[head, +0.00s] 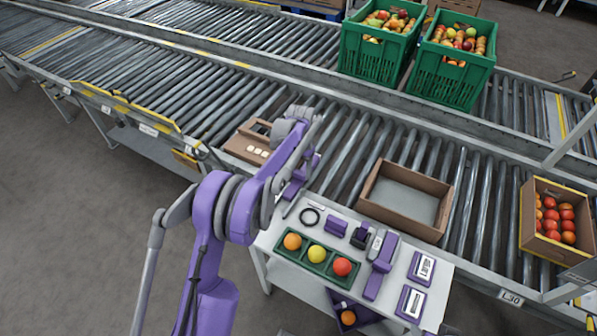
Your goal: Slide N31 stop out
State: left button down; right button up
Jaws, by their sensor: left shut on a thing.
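My left gripper (291,190) is low at the near edge of the roller conveyor (345,150), just beyond the small white table's left corner. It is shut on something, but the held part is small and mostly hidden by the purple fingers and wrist. I cannot make out the N31 mark or the stop's full shape, nor how far it stands out. A plate reading L30 (510,297) is on the conveyor's near rail at the right. My right gripper is not in view.
An empty cardboard box (405,229) and a box of tomatoes (527,240) stand on the near conveyor; another carton (235,147) is left of my wrist. The white table (285,262) holds a green tray (345,285) with three fruits, and purple tools. Green crates (430,85) stand behind.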

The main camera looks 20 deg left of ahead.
pick_arm(q)
jog(key=shift+w, duration=0.2)
jog(key=shift+c, duration=2.3)
grip_release()
jog(key=o, duration=0.3)
jog(key=shift+w, duration=0.1)
jog(key=shift+o, duration=0.2)
notch_tip(320, 180, up, 11)
jog(key=p, duration=0.1)
jog(key=shift+p, duration=0.3)
jog(key=shift+f, duration=0.1)
